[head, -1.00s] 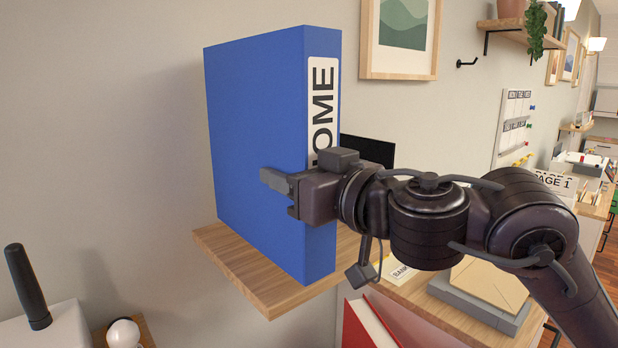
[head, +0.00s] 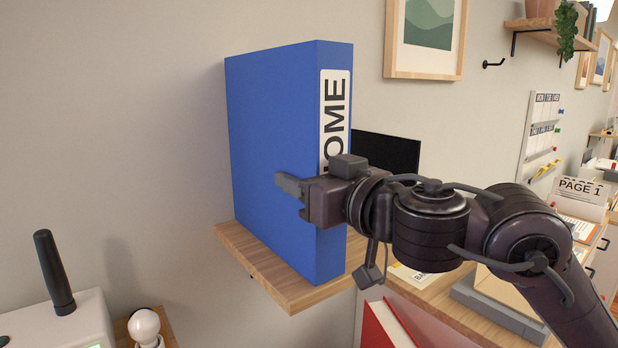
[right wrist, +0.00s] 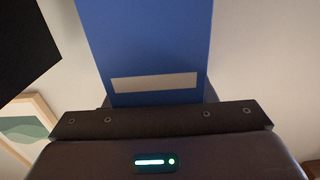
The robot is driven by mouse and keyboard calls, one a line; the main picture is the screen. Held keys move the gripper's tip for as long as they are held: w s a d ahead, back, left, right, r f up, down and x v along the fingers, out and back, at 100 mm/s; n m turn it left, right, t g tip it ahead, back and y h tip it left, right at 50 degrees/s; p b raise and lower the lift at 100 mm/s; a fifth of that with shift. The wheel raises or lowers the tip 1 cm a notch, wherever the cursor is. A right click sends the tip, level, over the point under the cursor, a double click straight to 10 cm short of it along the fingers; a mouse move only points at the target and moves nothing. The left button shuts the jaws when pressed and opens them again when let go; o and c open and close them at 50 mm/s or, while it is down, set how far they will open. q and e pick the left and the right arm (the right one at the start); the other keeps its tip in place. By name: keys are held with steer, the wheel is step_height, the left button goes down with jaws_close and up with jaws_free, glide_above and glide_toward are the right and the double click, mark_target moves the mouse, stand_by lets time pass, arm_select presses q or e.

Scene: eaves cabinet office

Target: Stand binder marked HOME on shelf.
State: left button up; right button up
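The blue binder (head: 275,150) stands upright over the small wooden shelf (head: 262,283), with the white HOME label (head: 335,112) on its spine; my gripper hides the label's lower end. Its lower edge looks on the shelf board or very close above it; I cannot tell which. My right gripper (head: 298,190) holds the binder from the spine side, one finger along the left face and the other hidden behind it. In the right wrist view the binder (right wrist: 145,45) fills the space between the fingers. My left gripper is out of view.
A bulb (head: 145,328) and a white device with a black antenna (head: 55,272) are at lower left. A dark screen (head: 388,150) is behind my gripper. A red binder (head: 385,325) is below the shelf, beside a desk with papers. A framed picture (head: 427,40) hangs above.

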steer(key=o, duration=0.5)
steer(key=shift+s+r, duration=0.1)
steer(key=shift+s, duration=0.05)
steer(key=v, duration=0.7)
steer(key=shift+s+d+b, duration=0.25)
steer(key=shift+b, duration=0.1)
